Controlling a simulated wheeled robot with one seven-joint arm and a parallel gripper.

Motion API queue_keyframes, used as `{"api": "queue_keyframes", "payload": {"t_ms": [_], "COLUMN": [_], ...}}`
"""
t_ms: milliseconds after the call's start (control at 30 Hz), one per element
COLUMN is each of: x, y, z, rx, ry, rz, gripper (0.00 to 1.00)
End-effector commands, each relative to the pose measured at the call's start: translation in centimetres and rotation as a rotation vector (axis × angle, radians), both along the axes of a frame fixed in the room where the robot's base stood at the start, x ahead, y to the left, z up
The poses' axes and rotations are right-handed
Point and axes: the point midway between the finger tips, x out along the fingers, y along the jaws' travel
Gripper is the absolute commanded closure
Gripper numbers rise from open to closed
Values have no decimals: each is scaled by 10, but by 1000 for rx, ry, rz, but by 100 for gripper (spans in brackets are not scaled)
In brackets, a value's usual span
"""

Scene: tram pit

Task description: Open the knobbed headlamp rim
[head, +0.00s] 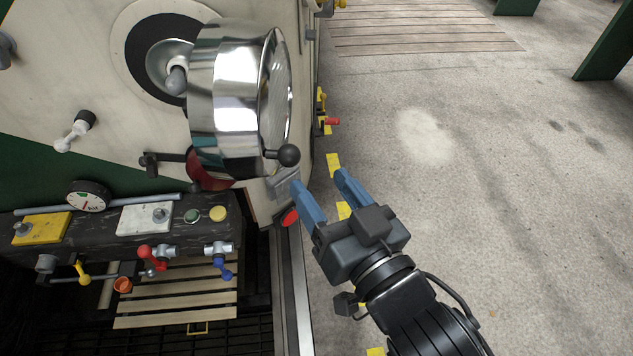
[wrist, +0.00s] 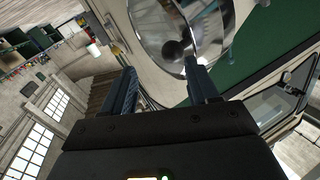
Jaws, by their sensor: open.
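The headlamp rim (head: 222,100) is a deep chrome ring with a glass front. It stands out from the pale tram front, and the bulb and reflector (head: 168,68) inside a black ring show to its left. A round black knob (head: 288,155) sits at the rim's lower right edge. My gripper (head: 320,180) is open and empty, below and right of the knob, apart from it in the head view. In the wrist view the rim (wrist: 150,25) and knob (wrist: 176,50) appear beyond the open fingers, with the knob between them in the picture.
Below the lamp is a dark beam (head: 100,225) with a gauge (head: 88,196), coloured plates and several valve handles. A red-tipped handle (head: 331,121) projects beyond the tram's edge. A dark pit with wooden slats (head: 180,295) lies below. Open concrete floor (head: 480,170) is on the right.

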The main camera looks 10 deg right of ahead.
Motion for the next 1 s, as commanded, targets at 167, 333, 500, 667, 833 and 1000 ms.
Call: {"api": "queue_keyframes", "payload": {"t_ms": [167,333,500,667,833,1000], "x": [-1,-1,-1,-5,-24,-49], "y": [-1,-1,-1,-2,-7,-14], "z": [0,1,0,-1,-2,-2], "rx": [0,0,-1,-1,0,-1], "ry": [-1,-1,-1,0,1,2], "rz": [0,0,0,0,-1,-1], "gripper": [41,41,41,41,41,41]}}
